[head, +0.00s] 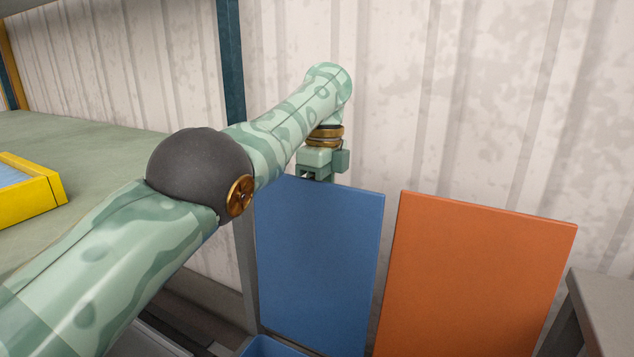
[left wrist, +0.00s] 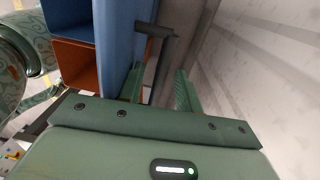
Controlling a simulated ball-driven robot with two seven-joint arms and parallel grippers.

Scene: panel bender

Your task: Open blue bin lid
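The blue bin lid (head: 325,275) stands upright, swung up against the wall side. The blue bin's rim (head: 270,347) just shows below it at the bottom edge. My left gripper (head: 318,172) is at the lid's top edge, behind or at its upper corner. In the left wrist view, the gripper's two fingers (left wrist: 160,90) are apart, with no object clearly held between them. The blue lid (left wrist: 121,40) runs along the left finger there; I cannot tell whether they touch. My right gripper is in neither view.
An orange lid (head: 475,280) also stands upright to the right of the blue one. A green-grey table (head: 90,135) with a yellow tray (head: 45,198) is at left. A dark blue post (head: 231,65) and the corrugated wall (head: 480,90) are close to my arm.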

